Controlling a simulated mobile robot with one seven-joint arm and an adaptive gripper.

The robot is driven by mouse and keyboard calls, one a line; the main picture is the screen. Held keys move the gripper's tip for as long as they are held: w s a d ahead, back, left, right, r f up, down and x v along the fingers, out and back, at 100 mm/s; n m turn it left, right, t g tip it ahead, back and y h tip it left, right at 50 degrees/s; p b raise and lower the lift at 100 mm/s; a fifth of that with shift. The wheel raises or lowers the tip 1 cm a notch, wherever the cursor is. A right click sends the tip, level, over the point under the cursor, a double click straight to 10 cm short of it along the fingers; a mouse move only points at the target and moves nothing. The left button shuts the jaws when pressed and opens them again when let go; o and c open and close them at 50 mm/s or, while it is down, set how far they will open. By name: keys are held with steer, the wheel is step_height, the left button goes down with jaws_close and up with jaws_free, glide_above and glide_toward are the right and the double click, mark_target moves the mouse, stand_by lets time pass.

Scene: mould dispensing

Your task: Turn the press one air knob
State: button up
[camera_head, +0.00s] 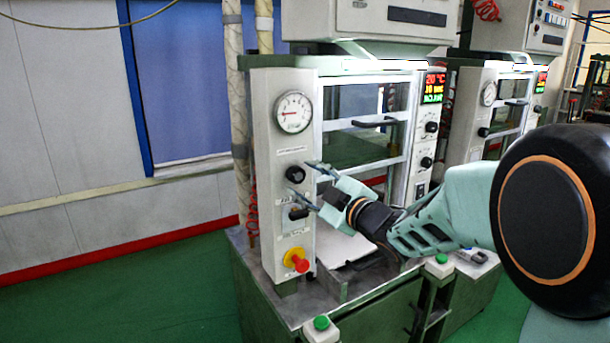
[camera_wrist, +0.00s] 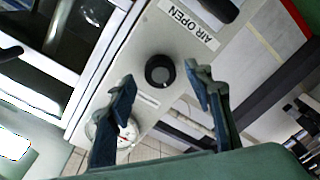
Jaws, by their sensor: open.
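The air knob is a round black knob (camera_head: 296,174) on the pale front panel of the nearer press, below a round pressure gauge (camera_head: 293,113). In the wrist view the knob (camera_wrist: 159,70) shows between my two fingertips, beside an "AIR OPEN" label (camera_wrist: 188,25). My gripper (camera_head: 301,178) is open and in front of the panel, its fingers spread to either side of the knob. No contact with the knob is visible, and the exact gap in depth cannot be told.
Below the knob are a black switch (camera_head: 298,213) and a red-and-yellow emergency stop (camera_head: 297,260). The press window with its handle (camera_head: 375,123) lies to the right. A second press (camera_head: 480,115) stands further right. Green floor (camera_head: 160,285) is clear at left.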

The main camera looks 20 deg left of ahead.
steer(key=shift+x, duration=1.2)
steer(key=shift+c, duration=0.6)
steer(key=c, duration=1)
